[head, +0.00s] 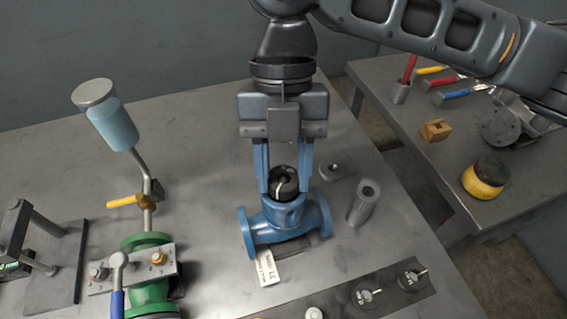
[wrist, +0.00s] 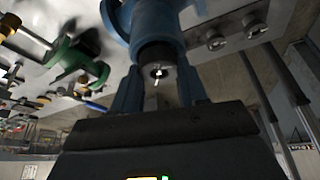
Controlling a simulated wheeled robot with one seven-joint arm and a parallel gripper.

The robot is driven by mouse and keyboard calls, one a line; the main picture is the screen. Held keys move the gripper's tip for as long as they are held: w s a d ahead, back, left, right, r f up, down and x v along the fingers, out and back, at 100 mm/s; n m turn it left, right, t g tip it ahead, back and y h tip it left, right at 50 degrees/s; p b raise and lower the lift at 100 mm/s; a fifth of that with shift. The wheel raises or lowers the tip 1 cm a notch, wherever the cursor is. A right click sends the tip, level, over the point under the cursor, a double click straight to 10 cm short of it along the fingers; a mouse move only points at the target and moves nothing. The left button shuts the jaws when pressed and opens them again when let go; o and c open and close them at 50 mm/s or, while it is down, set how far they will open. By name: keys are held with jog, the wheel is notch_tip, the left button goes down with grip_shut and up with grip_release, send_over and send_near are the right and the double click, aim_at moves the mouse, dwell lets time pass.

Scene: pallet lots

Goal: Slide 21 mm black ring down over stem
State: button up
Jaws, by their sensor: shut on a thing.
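The black ring (head: 284,183), with a pale mark on its side, sits between the blue fingers of my gripper (head: 285,190). The gripper points down and is shut on it. The ring is right at the top opening of the blue valve body (head: 262,240); whether it touches the collar is hard to tell. In the wrist view the dark ring (wrist: 155,52) lies between the fingers, with the blue body (wrist: 152,22) beyond. A small bright piece shows in its dark middle, perhaps the stem; the stem is otherwise hidden. A tag reading 21 (head: 268,270) lies before the body.
A dark strip (head: 385,288) with other black rings lies front right. A green valve assembly (head: 150,270) with a tall cup is left. Another tool table (head: 400,95) is right.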

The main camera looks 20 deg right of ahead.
jog(key=o, duration=1.1)
jog(key=shift+o, duration=0.3)
jog(key=o, duration=0.3)
jog(key=shift+o, duration=0.2)
jog(key=shift+r, duration=0.1)
jog(key=shift+r+p, duration=2.65)
jog(key=shift+r, duration=0.75)
